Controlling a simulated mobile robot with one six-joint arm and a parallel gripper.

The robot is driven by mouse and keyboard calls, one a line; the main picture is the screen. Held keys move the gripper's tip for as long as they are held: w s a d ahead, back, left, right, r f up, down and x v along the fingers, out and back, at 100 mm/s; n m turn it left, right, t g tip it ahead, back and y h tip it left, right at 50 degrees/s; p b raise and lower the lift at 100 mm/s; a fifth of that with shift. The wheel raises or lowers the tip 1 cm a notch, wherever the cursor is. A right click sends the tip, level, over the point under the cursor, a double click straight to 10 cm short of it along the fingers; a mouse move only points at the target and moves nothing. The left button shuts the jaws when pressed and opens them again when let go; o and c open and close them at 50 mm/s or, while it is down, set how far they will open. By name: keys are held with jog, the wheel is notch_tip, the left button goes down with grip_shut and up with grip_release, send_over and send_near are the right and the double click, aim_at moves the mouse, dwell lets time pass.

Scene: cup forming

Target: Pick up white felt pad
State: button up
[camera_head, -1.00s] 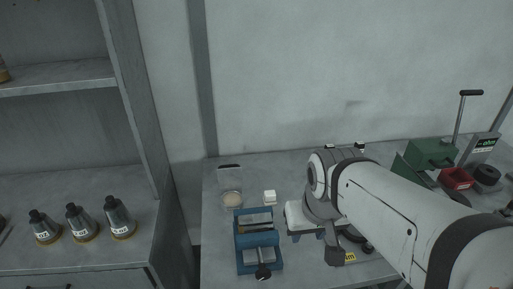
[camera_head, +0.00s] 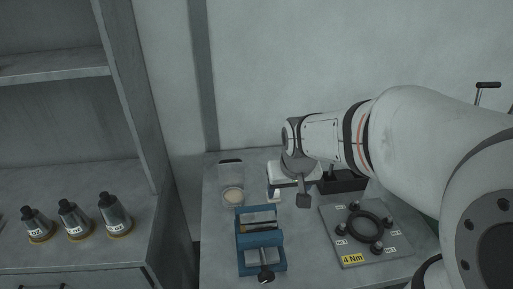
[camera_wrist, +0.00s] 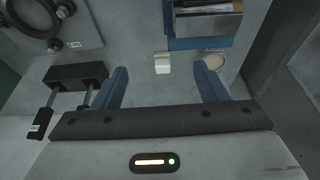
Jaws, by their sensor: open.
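The white felt pad (camera_wrist: 162,63) is a small white block on the grey bench, between the blue vise and my gripper in the wrist view. In the head view the pad (camera_head: 272,196) shows as a small white patch, partly hidden by my gripper. My gripper (camera_wrist: 162,80) has its two blue fingers wide apart with nothing between them. In the wrist view the pad lies roughly in line with the middle of the gap, just ahead of the fingertips.
The blue vise (camera_head: 261,240) stands in front of the pad. A round pale dish (camera_head: 232,196) is left of it. A plate with a black ring (camera_head: 363,228) and several knobs lies to the right.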

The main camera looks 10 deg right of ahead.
jog(key=shift+t, duration=0.4)
jog(key=shift+w+f+b, duration=0.35)
jog(key=shift+w+f, duration=2.4)
jog(key=shift+f, duration=0.25)
jog(key=shift+w+f+b, duration=0.3)
jog(key=shift+w+f, duration=2.5)
jog(key=shift+f, duration=0.15)
jog(key=shift+w+f+b, duration=0.35)
jog(key=shift+w+f, duration=2.4)
jog(key=shift+f, duration=0.25)
jog(key=shift+c, duration=0.4)
jog(key=c, duration=1.1)
notch_tip(320, 180, up, 10)
